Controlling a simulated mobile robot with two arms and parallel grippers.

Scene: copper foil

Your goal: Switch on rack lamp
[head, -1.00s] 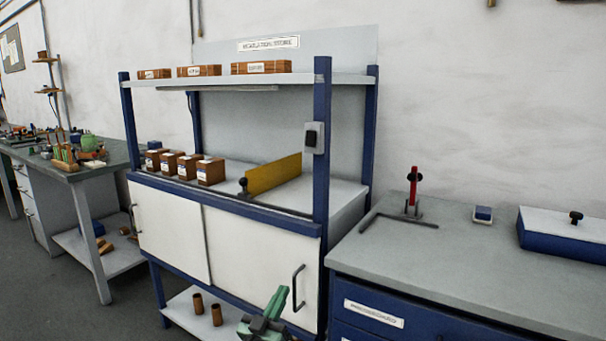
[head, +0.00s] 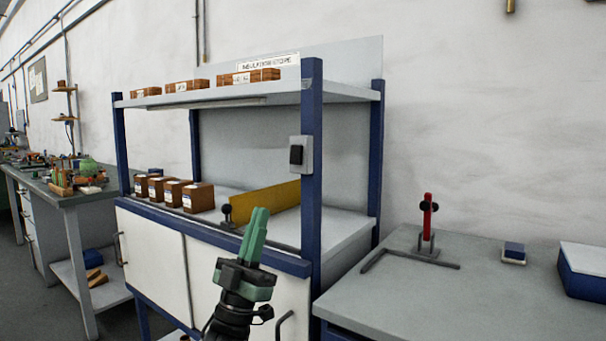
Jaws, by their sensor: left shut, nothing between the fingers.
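The rack (head: 312,200) has blue posts and stands in the middle of the head view. A black rocker switch (head: 296,155) sits in a grey box (head: 307,155) on its front right post. The lamp (head: 195,103) is a pale strip under the top shelf; I cannot tell from its look whether it is lit. My left gripper (head: 258,211), with green fingers, is shut and empty. It is raised in front of the rack's lower cabinet, below and left of the switch, apart from it in the picture. My right gripper is not in view.
Several brown boxes (head: 203,197) and a yellow panel (head: 266,200) stand on the rack's worktop. A grey bench (head: 400,290) on the right carries a red upright tool (head: 427,216) and a blue box (head: 585,272). Another bench (head: 62,195) is at left.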

